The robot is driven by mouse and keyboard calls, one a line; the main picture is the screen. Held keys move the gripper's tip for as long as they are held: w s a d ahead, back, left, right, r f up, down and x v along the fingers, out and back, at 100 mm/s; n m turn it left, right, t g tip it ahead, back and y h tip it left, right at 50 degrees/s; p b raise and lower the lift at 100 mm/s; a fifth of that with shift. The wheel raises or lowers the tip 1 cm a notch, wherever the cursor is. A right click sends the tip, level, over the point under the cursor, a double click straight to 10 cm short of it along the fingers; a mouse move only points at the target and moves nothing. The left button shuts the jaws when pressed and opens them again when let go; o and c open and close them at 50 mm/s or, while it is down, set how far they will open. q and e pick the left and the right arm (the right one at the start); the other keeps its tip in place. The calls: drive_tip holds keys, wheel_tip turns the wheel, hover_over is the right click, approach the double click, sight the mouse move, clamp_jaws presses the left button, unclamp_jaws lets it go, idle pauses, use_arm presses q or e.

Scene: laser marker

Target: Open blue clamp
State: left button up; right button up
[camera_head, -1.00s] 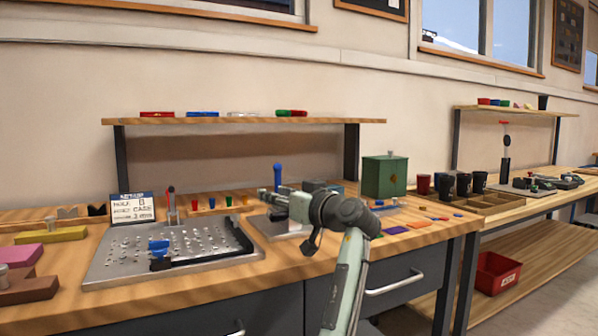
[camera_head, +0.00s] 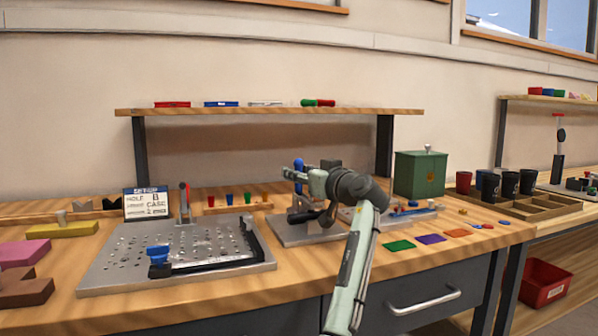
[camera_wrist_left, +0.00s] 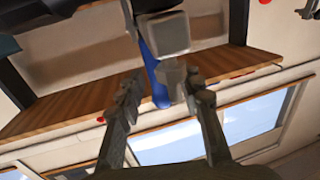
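The blue clamp's handle (camera_head: 299,166) stands roughly upright above a grey metal base plate (camera_head: 290,236) in the head view. My left gripper (camera_head: 290,174) is at the handle and hides part of it. In the left wrist view the blue handle (camera_wrist_left: 156,80) shows between the two spread fingers of my left gripper (camera_wrist_left: 163,88), with grey blocks (camera_wrist_left: 165,34) of the fixture beside it. The fingers look apart from the handle; contact is not clear. My right gripper is not in view.
A perforated plate (camera_head: 110,275) with a red-handled clamp (camera_head: 184,200) and a small blue-topped part (camera_head: 158,254) lies to the left. A green box (camera_head: 420,174) stands at right. Colored cards, including a green one (camera_head: 398,246), lie in front. A shelf (camera_head: 270,111) spans above.

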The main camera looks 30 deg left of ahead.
use_arm(q)
drive_tip(key=shift+w+a, duration=0.1)
clamp_jaws()
idle(0.3)
